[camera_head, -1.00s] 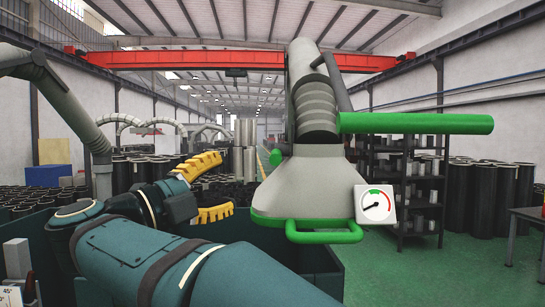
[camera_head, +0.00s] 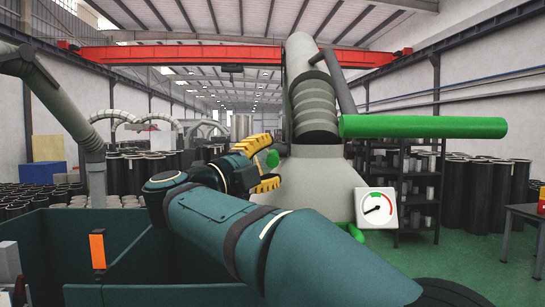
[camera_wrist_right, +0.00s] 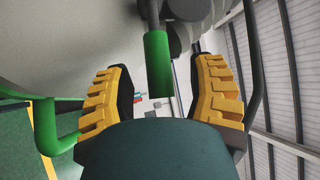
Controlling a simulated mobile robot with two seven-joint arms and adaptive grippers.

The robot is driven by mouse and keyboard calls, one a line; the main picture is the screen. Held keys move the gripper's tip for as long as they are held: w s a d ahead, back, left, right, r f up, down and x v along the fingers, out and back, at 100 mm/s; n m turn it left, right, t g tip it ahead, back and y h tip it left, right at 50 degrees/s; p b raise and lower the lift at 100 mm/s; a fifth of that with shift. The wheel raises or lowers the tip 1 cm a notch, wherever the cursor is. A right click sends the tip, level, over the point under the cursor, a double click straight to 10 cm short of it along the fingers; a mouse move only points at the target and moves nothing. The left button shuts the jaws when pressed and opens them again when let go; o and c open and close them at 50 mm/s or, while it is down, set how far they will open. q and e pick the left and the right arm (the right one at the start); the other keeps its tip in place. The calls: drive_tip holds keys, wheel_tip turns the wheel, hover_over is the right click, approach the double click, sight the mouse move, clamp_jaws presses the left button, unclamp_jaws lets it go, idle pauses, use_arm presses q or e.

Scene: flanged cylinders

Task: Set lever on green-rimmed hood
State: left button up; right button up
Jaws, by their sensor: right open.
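The grey hood (camera_head: 315,185) stands ahead, with a ribbed duct (camera_head: 315,105) on top; my right arm hides most of its green rim. A long green bar (camera_head: 425,127) sticks out to the right from the duct. A short green grip (camera_head: 272,158) shows at the hood's left side. My right gripper (camera_head: 266,164) is open, its yellow fingers above and below this grip. In the right wrist view the green grip (camera_wrist_right: 158,65), on a grey rod, lies between the open fingers (camera_wrist_right: 163,85), with gaps on both sides. My left gripper is out of view.
A white gauge (camera_head: 376,208) is on the hood's front right. Teal walls (camera_head: 90,240) with an orange piece (camera_head: 97,250) stand at lower left. A dark shelf (camera_head: 405,185) stands behind, and a table (camera_head: 525,212) at the right. Green floor is free between them.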

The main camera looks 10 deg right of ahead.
drive_tip(key=shift+x, duration=0.9)
drive_tip(key=shift+a, duration=0.1)
clamp_jaws()
